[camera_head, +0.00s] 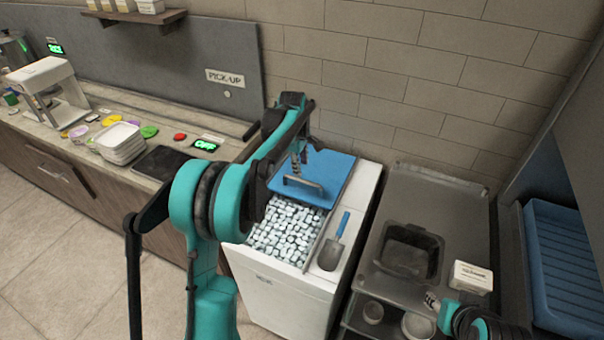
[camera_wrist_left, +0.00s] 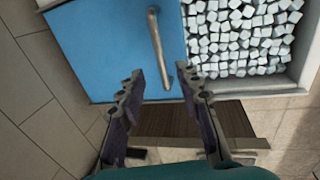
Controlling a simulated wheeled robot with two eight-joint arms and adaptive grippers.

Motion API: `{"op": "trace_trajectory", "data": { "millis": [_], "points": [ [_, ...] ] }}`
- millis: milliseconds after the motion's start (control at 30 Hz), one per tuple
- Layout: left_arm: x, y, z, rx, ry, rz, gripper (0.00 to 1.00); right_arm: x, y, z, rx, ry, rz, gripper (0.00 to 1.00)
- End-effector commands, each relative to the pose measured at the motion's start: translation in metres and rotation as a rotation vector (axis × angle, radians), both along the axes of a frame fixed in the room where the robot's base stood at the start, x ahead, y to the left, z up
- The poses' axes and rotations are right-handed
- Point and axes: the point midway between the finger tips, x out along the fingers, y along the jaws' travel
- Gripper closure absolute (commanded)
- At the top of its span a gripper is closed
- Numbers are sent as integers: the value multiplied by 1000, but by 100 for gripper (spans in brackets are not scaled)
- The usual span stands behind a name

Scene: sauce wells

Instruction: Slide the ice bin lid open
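The ice bin (camera_head: 290,291) is a white chest with a blue lid (camera_head: 338,172) over its back part. The front part is uncovered and shows white ice cubes (camera_head: 285,232). A grey bar handle (camera_head: 303,188) stands on the lid near its front edge. In the left wrist view, the lid (camera_wrist_left: 105,45), handle (camera_wrist_left: 158,48) and ice (camera_wrist_left: 240,35) show. My left gripper (camera_head: 300,158) is above the lid near the handle. Its fingers (camera_wrist_left: 158,85) are apart and empty, with the handle ahead of the gap. My right gripper does not show; part of my right arm is at bottom right.
A scoop with a blue handle (camera_head: 335,241) lies on the bin's right rim. A grey cart (camera_head: 386,290) with a dark pan (camera_head: 408,251) and a white box (camera_head: 471,277) stands to the right. The counter (camera_head: 112,104) with plates is at left; a brick wall is behind.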

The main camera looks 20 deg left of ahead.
Motion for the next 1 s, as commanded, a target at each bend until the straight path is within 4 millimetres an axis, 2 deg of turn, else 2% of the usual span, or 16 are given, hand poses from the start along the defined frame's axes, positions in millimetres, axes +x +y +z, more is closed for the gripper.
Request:
{"op": "trace_trajectory", "data": {
  "millis": [100, 300, 800, 900, 1000],
  "points": [
    [-5, 0, 21, 0, 0, 0, 66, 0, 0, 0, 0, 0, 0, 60],
    [-8, 1, 40, 0, 0, 0, 66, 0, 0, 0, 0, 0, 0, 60],
    [-9, 0, 42, 1, -1, -3, 66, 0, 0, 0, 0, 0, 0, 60],
    [-18, -4, 49, 10, -12, -41, 66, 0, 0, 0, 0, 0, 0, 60],
    [-39, -12, 64, 37, -41, -134, 66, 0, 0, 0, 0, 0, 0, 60]
  ]
}}
